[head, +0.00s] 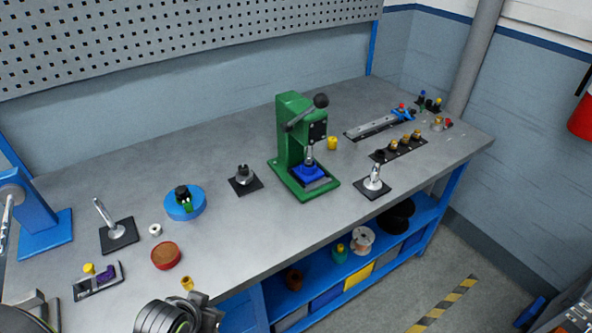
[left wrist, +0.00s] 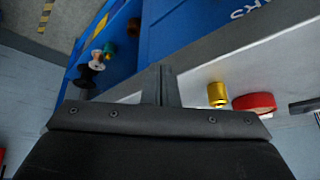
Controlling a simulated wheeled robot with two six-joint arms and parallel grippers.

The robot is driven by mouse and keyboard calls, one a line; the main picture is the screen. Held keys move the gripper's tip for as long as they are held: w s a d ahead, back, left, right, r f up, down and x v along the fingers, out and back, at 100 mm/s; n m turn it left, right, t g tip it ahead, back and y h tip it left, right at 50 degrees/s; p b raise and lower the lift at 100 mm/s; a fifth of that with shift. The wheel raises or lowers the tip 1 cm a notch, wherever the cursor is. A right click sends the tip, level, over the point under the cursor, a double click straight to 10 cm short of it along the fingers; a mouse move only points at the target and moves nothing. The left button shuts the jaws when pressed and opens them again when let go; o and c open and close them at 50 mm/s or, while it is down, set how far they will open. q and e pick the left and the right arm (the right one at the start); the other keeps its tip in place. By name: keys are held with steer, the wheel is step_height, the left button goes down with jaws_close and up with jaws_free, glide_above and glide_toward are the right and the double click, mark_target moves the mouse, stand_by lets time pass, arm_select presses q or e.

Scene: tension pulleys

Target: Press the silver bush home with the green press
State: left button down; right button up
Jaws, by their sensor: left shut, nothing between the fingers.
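The green press (head: 291,135) stands at the middle of the bench. Its lever with a dark knob (head: 321,101) is raised at the top right. A blue holder (head: 309,172) sits on its base below a silver ram (head: 309,154). I cannot tell whether a silver bush is in the holder. A small pale ring (head: 155,230) lies on the bench at the left. My left gripper (left wrist: 160,84) is shut and empty, by the bench's front edge. My left wrist shows at the bottom of the head view. My right gripper is not in view.
A brass bush (head: 187,284) and a red round dish (head: 166,256) are close to my left gripper; the bush also shows in the left wrist view (left wrist: 217,94). A blue round fixture (head: 185,204), dark stands and racks are spread along the bench. The bench front before the press is clear.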

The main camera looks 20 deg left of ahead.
arm_select(q)
steer(key=w+r+t, duration=0.1)
steer(key=w, duration=0.2)
steer(key=w+d+r+t+h, duration=0.1)
steer(key=w+r, duration=0.1)
steer(key=w, duration=0.2)
steer(key=w+d+r+t+h, duration=0.1)
steer(key=w+r+t, duration=0.1)
steer(key=w, duration=0.2)
steer(key=shift+w+d+n, duration=0.2)
steer(key=shift+w+n, duration=0.05)
steer(key=shift+n, duration=0.05)
steer(key=w+d+r+n+t+h, duration=0.1)
steer(key=w+d+r+t+h, duration=0.1)
steer(key=w+r+t, duration=0.4)
step_height(320, 180, up, 23)
steer(key=n+t+h+p, duration=0.2)
steer(key=n+t+h, duration=0.1)
steer(key=n+t, duration=0.15)
glide_above(303, 116)
steer(key=s+a, duration=0.2)
steer(key=d+f, duration=0.1)
steer(key=s+d+f+t+b, duration=0.1)
steer(key=shift+d+f, duration=0.25)
steer(key=shift+f, duration=0.15)
